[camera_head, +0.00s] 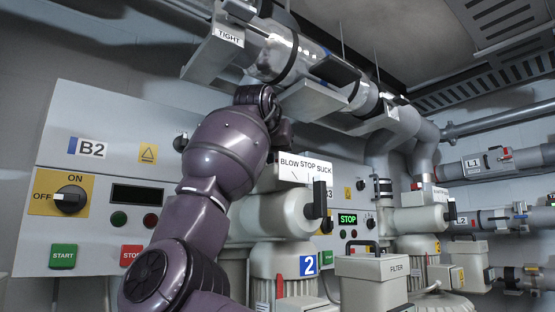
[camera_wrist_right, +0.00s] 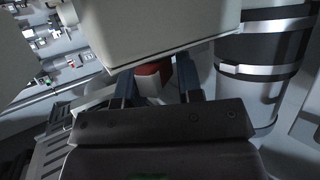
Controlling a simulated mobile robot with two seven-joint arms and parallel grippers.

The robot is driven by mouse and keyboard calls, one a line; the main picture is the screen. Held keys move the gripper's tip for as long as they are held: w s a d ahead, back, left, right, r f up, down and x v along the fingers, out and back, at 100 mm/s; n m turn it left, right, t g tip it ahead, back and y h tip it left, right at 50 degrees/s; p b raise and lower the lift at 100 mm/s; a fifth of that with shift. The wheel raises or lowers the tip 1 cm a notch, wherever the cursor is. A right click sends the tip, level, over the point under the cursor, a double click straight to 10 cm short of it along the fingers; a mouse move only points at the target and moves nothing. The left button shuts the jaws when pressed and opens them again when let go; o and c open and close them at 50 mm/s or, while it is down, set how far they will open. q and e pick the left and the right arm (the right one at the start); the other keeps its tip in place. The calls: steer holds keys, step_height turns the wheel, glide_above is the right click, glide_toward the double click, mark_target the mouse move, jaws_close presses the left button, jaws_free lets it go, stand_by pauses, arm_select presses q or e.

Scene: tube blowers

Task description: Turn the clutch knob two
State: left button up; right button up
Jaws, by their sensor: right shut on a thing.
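In the right wrist view my right gripper (camera_wrist_right: 157,76) has its two fingers on either side of a red block-like part (camera_wrist_right: 152,80), close under a pale housing (camera_wrist_right: 160,30). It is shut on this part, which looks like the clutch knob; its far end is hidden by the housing. In the head view my purple arm rises in front of the left side of blower two (camera_head: 285,215), marked by a blue "2" plate (camera_head: 309,265). The arm hides the gripper and the knob there. A BLOW STOP SUCK label (camera_head: 305,165) tops this blower. My left gripper is not in view.
The B2 control panel (camera_head: 100,185) stands at left, its switch (camera_head: 70,199) pointing to OFF. Large metal pipes (camera_head: 290,55) run overhead, close to my arm. A filter box (camera_head: 375,268) and another blower (camera_head: 420,215) stand at right.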

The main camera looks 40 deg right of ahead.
steer(key=shift+n+t+y+b, duration=0.4)
steer(key=shift+n+t+y, duration=0.4)
steer(key=shift+n+t, duration=0.3)
steer(key=o, duration=0.9)
steer(key=shift+s+d, duration=0.15)
steer(key=shift+s, duration=0.05)
steer(key=shift+w, duration=0.1)
steer(key=shift+a+r, duration=0.1)
steer(key=shift+a, duration=0.1)
steer(key=b+v, duration=0.1)
steer(key=v, duration=0.9)
steer(key=shift+s+a+b, duration=0.2)
steer(key=shift+s+b, duration=0.05)
steer(key=shift+b, duration=0.1)
